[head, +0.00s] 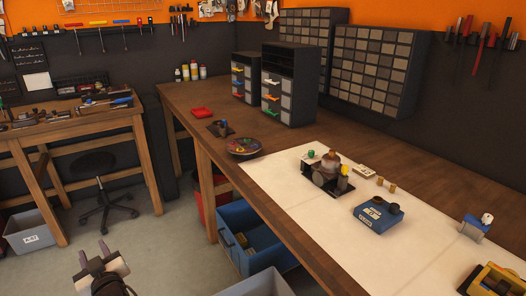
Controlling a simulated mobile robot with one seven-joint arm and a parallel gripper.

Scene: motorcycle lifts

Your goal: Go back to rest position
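My gripper (94,254) is at the lower left of the head view, over the grey floor and away from both benches. Its two fingers point up in the picture and stand apart, with nothing seen between them. My arm below it runs out of the bottom edge of the picture.
A long wooden workbench (182,97) runs from the back to the lower right. Blue bins (232,218) stand under it. At left are a second bench (95,123), a black stool (105,205) and a grey bin (35,232). The floor (150,240) between the benches is clear.

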